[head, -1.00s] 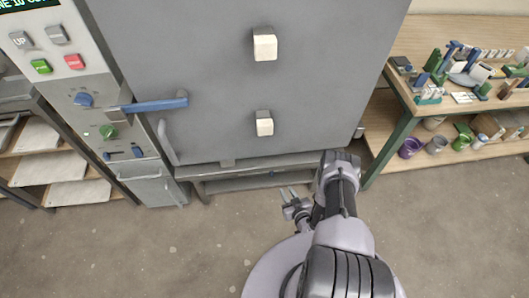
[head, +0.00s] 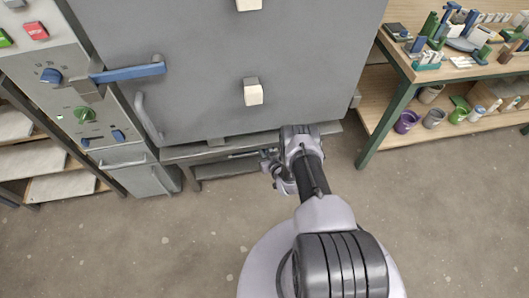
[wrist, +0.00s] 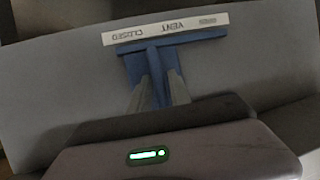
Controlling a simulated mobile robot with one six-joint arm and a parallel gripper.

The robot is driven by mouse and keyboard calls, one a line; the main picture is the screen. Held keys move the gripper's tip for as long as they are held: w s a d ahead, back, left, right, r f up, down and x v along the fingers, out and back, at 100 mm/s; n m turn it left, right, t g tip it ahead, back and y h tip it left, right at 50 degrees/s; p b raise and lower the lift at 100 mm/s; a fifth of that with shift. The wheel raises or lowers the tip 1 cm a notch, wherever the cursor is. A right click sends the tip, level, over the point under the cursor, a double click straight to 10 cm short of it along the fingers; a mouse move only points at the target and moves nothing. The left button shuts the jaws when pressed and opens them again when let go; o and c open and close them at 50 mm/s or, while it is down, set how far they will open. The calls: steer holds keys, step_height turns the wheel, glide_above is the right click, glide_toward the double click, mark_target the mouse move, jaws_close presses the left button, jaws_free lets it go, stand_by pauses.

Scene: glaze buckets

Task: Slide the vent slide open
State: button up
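The vent slide (wrist: 160,62) is a blue T-shaped part in the wrist view, with a long bar and a stem toward me. The two fingers of my gripper (wrist: 161,82) stand on either side of the stem, apart from each other; firm contact does not show. In the head view my gripper (head: 268,164) is low under the front of the grey kiln (head: 200,75), and the vent slide is hidden there.
The kiln's underside and stand (head: 215,150) are close above and around my gripper. A control panel (head: 75,95) with a blue lever is at left. A workbench (head: 435,65) with tools and buckets is at right. The floor in front is clear.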

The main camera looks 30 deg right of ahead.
steer(key=shift+c, duration=0.2)
jaws_close()
stand_by(1.3)
